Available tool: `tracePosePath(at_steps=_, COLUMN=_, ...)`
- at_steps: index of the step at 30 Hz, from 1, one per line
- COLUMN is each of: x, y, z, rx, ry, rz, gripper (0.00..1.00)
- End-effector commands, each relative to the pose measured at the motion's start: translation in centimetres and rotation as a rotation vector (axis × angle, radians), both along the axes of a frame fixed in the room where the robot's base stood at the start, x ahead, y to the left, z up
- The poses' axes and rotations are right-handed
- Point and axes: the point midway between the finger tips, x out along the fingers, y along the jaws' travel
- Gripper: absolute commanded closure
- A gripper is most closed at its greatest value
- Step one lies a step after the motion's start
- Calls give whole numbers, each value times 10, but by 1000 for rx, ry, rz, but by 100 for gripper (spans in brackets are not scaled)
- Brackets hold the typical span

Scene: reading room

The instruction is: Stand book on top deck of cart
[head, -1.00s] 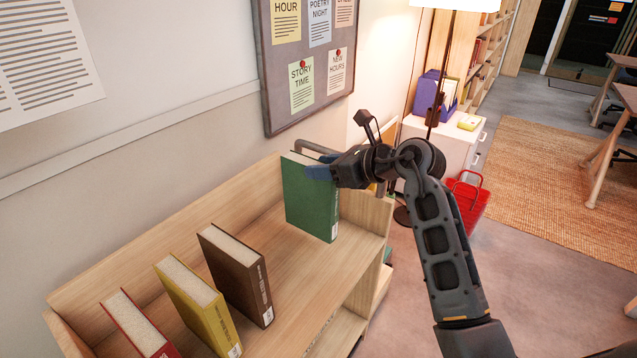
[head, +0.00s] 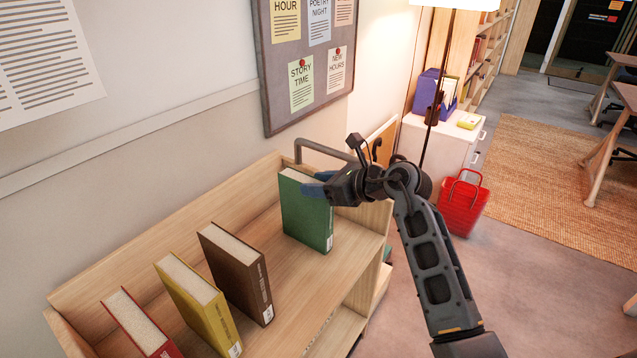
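A green book (head: 305,215) is upright over the right end of the cart's (head: 290,300) wooden top deck, spine label low at its right corner. My gripper (head: 314,186) reaches it from the right at its upper part, with a blue finger against the front cover. The far finger is hidden behind the book. The gripper looks shut on the book. The book's lower edge is at or very near the deck; I cannot tell whether it touches.
A brown book (head: 237,272), a yellow book (head: 200,308) and a red book (head: 140,325) stand on the deck to the left. Bare deck lies between brown and green. A notice board (head: 305,60) hangs behind. A red basket (head: 463,207) sits on the floor at right.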

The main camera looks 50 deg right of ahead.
Motion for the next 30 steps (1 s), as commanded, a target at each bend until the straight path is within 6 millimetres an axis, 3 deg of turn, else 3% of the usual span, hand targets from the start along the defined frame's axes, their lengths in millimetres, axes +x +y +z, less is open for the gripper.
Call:
tracePosePath(at_steps=6, x=0, y=0, z=0, rx=0, ry=0, rz=0, gripper=33)
tracePosePath(at_steps=17, x=-4, y=0, z=5, rx=0, ry=-2, rz=-1, gripper=32)
tracePosePath(at_steps=30, x=-79, y=-3, z=36, rx=-2, ry=-2, rz=-1, gripper=32)
